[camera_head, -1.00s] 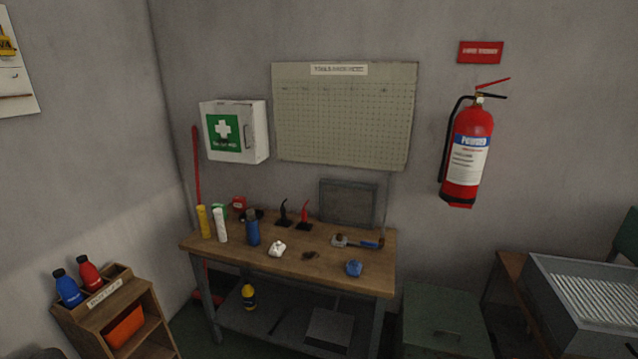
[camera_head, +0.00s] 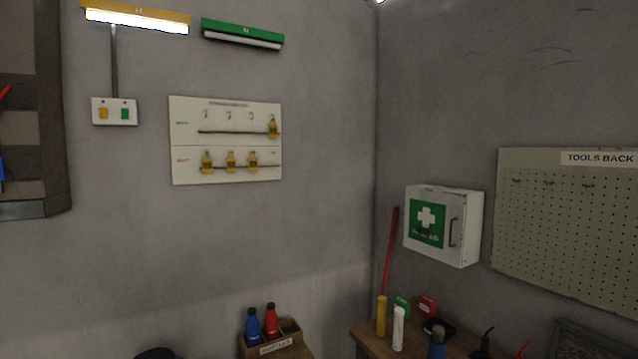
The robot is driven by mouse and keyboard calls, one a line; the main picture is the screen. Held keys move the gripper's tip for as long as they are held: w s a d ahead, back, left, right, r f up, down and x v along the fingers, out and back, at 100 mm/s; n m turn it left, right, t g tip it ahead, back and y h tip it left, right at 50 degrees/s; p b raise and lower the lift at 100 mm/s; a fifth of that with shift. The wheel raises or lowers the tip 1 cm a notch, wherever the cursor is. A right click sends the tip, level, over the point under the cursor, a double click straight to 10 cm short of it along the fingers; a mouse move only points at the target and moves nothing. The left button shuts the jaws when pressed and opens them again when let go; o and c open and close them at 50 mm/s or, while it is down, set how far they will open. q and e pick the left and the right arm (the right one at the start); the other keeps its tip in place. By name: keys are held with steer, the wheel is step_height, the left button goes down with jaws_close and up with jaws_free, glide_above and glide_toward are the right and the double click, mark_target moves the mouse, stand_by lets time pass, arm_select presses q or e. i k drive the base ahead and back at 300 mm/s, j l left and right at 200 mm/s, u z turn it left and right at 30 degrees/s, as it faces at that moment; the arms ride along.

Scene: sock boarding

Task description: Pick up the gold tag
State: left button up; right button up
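A white board (camera_head: 185,150) hangs on the left wall with two rows of hooks. A gold-yellow tag (camera_head: 272,128) hangs alone at the right end of its upper row. In the lower row hang three similar tags: a left one (camera_head: 207,162), a middle one (camera_head: 230,161) and a right one (camera_head: 253,160). They are small, and their lettering is too small to read. Neither of my grippers is in view.
Below right of the board, a wooden bottle box (camera_head: 283,345) holds a blue bottle (camera_head: 253,326) and a red bottle (camera_head: 270,320). A wooden workbench (camera_head: 371,344), a first-aid cabinet (camera_head: 462,226) and a pegboard (camera_head: 560,220) are at the right.

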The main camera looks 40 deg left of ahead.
mark_target(272, 129)
steer(key=i+j+u, duration=0.1)
steer(key=i+u, duration=1.5)
steer(key=i, duration=0.15)
steer(key=i+u, duration=0.15)
steer(key=i, duration=0.3)
